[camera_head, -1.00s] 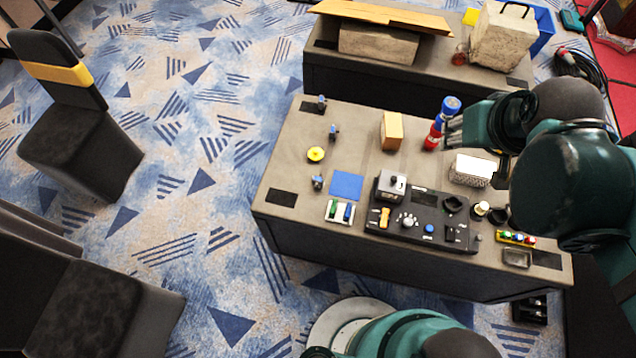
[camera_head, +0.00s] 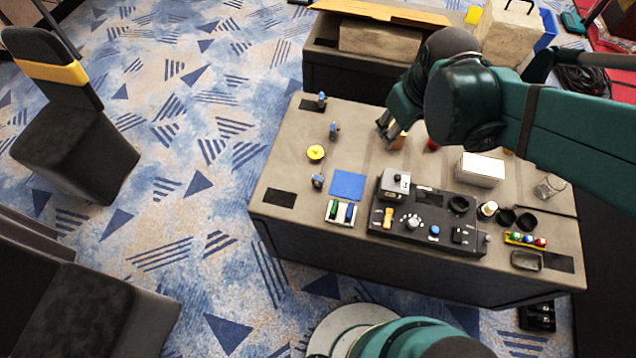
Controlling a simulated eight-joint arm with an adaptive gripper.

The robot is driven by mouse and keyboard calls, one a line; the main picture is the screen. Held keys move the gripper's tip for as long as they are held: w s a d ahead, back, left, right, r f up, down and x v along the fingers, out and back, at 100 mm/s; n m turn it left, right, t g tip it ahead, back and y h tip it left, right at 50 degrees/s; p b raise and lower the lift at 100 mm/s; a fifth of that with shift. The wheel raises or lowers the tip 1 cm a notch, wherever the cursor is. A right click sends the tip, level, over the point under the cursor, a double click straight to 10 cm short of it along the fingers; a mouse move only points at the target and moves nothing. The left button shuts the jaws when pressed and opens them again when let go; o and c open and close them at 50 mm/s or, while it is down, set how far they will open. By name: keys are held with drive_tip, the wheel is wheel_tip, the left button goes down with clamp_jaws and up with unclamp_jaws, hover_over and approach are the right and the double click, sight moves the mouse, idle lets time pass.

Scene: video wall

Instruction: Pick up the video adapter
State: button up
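I cannot tell for sure which thing is the video adapter. Small blue-and-dark pieces that may be connectors stand on the table's left side: one at the back (camera_head: 321,101), one below it (camera_head: 334,130), and one beside the blue square (camera_head: 318,181). A grey box with a knob (camera_head: 395,182) sits on the black panel's back left corner. My gripper (camera_head: 387,132) is over the back middle of the table, fingers downward, at the orange block (camera_head: 398,142), which it mostly hides. I cannot see whether its fingers are apart or touching anything.
The grey table (camera_head: 285,155) also holds a yellow disc (camera_head: 316,152), a blue square (camera_head: 347,184), a black control panel (camera_head: 425,228), a white box (camera_head: 481,169) and a glass (camera_head: 549,186). A red item (camera_head: 432,145) shows under my arm. The left table area has free room.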

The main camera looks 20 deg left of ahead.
drive_tip(key=w+a+f+n+g+b, duration=0.15)
drive_tip(key=a+f+n+b, duration=0.25)
drive_tip(key=a+f, duration=0.75)
drive_tip(key=n+g+h+b, duration=0.1)
drive_tip(key=n+g+b, duration=0.1)
drive_tip(key=n, duration=0.2)
hover_over(318, 177)
drive_tip(key=shift+t, duration=0.25)
drive_tip(key=f, duration=0.7)
drive_tip(key=d+f, duration=0.1)
drive_tip(key=f, duration=0.3)
drive_tip(key=shift+w, duration=0.15)
drive_tip(key=shift+s+a+f, duration=0.2)
drive_tip(key=shift+a+f, duration=0.25)
drive_tip(key=shift+f+b, duration=0.5)
drive_tip(key=shift+f, duration=0.8)
drive_tip(key=shift+f, duration=0.1)
drive_tip(key=shift+f+b, duration=0.85)
drive_tip(key=shift+f, duration=1.7)
